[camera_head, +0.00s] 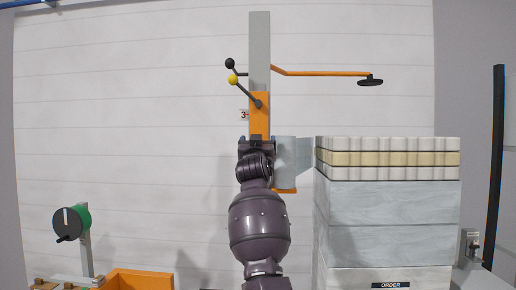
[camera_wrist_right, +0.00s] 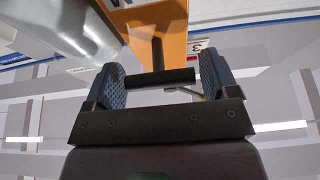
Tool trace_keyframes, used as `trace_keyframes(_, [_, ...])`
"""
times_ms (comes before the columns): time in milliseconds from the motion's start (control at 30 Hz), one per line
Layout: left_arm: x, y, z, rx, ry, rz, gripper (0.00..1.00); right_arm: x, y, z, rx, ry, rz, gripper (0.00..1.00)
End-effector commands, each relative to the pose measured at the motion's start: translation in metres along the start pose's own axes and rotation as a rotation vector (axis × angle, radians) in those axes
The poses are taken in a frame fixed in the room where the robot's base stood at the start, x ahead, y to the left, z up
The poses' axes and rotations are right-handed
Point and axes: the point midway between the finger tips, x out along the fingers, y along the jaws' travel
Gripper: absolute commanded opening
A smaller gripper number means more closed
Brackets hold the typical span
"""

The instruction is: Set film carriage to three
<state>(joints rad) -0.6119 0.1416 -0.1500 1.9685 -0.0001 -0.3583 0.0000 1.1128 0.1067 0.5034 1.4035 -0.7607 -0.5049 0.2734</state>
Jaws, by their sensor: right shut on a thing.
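The film carriage (camera_head: 259,104) is an orange block on the upright grey mast (camera_head: 259,45). A small tag with a 3 (camera_head: 243,114) is at its left side, and the tag also shows in the right wrist view (camera_wrist_right: 196,46). My right gripper (camera_head: 257,139) is at the carriage's lower front and hides part of it. In the right wrist view, my right gripper (camera_wrist_right: 160,79) is shut on a dark bar handle (camera_wrist_right: 152,79) joined to the orange carriage (camera_wrist_right: 155,25). A pale film roll (camera_head: 285,146) is partly hidden behind my gripper. My left gripper is not in view.
A tall stack of wrapped quilts (camera_head: 388,205) stands close on the right, with film reaching its side. A green reel (camera_head: 72,222) is at lower left.

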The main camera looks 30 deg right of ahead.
Motion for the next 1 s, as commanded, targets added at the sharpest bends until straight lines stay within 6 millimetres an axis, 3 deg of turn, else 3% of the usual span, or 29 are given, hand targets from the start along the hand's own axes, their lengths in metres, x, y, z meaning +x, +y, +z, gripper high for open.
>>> trace_keyframes(333, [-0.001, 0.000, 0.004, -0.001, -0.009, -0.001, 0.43, 0.002, 0.002, -0.011, 0.002, 0.017, 0.002, 0.38])
trace_keyframes(367, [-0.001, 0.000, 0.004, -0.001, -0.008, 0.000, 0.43, 0.002, 0.002, -0.011, 0.002, 0.017, 0.002, 0.82])
trace_keyframes(500, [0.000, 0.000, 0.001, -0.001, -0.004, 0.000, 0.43, 0.002, 0.001, -0.009, 0.001, 0.014, 0.002, 1.00])
trace_keyframes(767, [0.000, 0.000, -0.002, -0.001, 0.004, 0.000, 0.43, -0.001, 0.001, -0.006, 0.001, 0.009, 0.001, 1.00])
trace_keyframes(1000, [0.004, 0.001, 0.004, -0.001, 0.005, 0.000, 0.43, -0.024, 0.000, -0.004, 0.002, 0.009, 0.000, 1.00])
